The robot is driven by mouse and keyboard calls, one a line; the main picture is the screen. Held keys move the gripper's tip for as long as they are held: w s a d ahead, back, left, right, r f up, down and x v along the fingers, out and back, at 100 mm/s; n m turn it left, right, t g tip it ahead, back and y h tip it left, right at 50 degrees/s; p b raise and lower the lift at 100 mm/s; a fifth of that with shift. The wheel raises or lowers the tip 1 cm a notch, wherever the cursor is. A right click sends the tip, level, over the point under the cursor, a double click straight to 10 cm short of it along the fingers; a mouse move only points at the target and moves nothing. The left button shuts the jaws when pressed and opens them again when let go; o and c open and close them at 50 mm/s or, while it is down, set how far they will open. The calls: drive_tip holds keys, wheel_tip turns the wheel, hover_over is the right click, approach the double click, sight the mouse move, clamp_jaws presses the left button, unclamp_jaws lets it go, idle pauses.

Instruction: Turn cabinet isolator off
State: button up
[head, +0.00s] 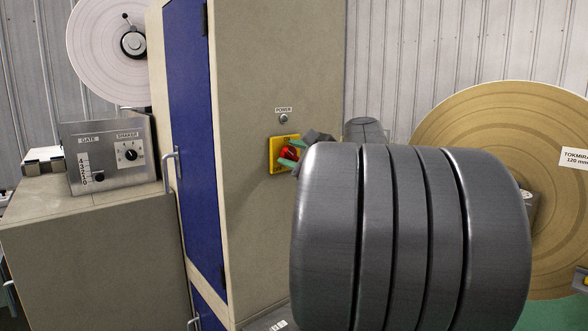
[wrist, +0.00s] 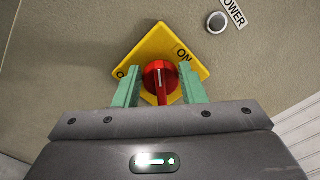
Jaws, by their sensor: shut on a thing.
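The cabinet isolator is a red rotary knob (wrist: 158,76) on a yellow square plate (head: 274,154), on the beige cabinet face. In the wrist view the plate (wrist: 160,38) looks tilted, with ON at its upper right and a partly hidden label beginning with O at its left corner. The knob's white line runs upright in that view, between the two labels. My gripper (wrist: 160,88) has its green fingers on either side of the knob and is shut on it. In the head view my gripper (head: 291,156) partly covers the knob.
A grey POWER button (head: 283,118) sits above the plate. The cabinet's blue door (head: 190,130) is to the left, and a gate and shaker control box (head: 110,152) stands further left. My dark arm fills the lower right, before a large tan disc (head: 500,130).

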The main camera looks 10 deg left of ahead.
drive_tip(key=n+b, duration=0.2)
drive_tip(key=f+n+b, duration=0.1)
drive_tip(key=n+b, duration=0.1)
drive_tip(key=b, duration=0.1)
drive_tip(key=shift+s+a+n, duration=0.1)
drive_tip(key=shift+n, duration=0.2)
drive_tip(key=n+b, duration=0.3)
idle(0.4)
drive_tip(key=o, duration=1)
drive_tip(key=b+v, duration=0.1)
drive_tip(key=v, duration=1.3)
drive_tip(key=shift+a, duration=0.1)
